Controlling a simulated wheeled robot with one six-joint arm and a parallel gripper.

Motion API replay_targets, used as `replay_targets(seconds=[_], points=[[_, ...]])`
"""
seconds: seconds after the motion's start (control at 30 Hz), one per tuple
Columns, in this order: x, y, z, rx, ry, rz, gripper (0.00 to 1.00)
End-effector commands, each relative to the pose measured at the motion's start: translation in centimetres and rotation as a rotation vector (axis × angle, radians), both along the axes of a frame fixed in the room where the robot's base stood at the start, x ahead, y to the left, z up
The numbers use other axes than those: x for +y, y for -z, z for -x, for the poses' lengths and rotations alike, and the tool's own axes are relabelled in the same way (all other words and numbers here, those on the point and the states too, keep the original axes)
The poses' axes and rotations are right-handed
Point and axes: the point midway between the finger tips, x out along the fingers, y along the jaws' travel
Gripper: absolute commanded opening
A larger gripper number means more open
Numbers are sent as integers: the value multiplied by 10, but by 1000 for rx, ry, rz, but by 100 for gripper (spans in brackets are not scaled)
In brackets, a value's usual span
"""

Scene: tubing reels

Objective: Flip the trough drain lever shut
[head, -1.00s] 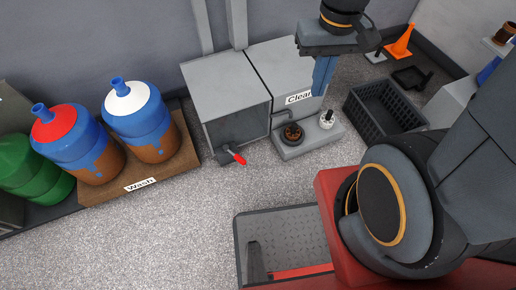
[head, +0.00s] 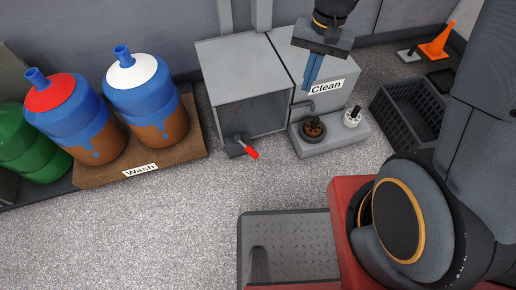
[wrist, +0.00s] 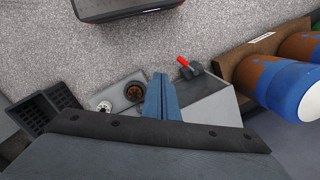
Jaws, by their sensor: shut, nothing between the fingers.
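The drain lever has a red handle (head: 251,154) on a dark valve at the foot of the grey trough (head: 240,60). The handle slants down to the right, away from the trough's front. It also shows in the wrist view (wrist: 183,62), right of my fingers. My gripper (head: 311,82) has blue fingers, shut and empty, pointing down in front of the "Clean" label (head: 326,87). In the wrist view the closed fingers (wrist: 160,82) lie between the lever and the dark round fitting. The gripper is apart from the lever.
A grey ledge (head: 335,145) holds a dark round fitting (head: 313,128) and a white one (head: 352,116). A black crate (head: 410,110) stands right. Blue jugs (head: 142,85) stand on the "Wash" board (head: 100,178). The speckled floor before the trough is clear.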

Motion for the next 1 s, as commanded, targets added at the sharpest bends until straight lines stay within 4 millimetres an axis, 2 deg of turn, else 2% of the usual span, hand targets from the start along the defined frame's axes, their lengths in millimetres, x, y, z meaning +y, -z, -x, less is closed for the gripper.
replay_targets(seconds=[0.03, 0.3, 0.6, 0.7, 0.8, 0.9, 1.0], points=[[5, 35, -15, 14, 27, -5, 0], [31, 159, -72, 72, 200, -28, 0], [60, 304, -123, 138, 387, -40, 0], [68, 342, -134, 155, 437, -41, 0], [73, 369, -141, 168, 475, -41, 0], [77, 385, -145, 175, 499, -42, 0], [78, 391, -147, 178, 510, -42, 0]])
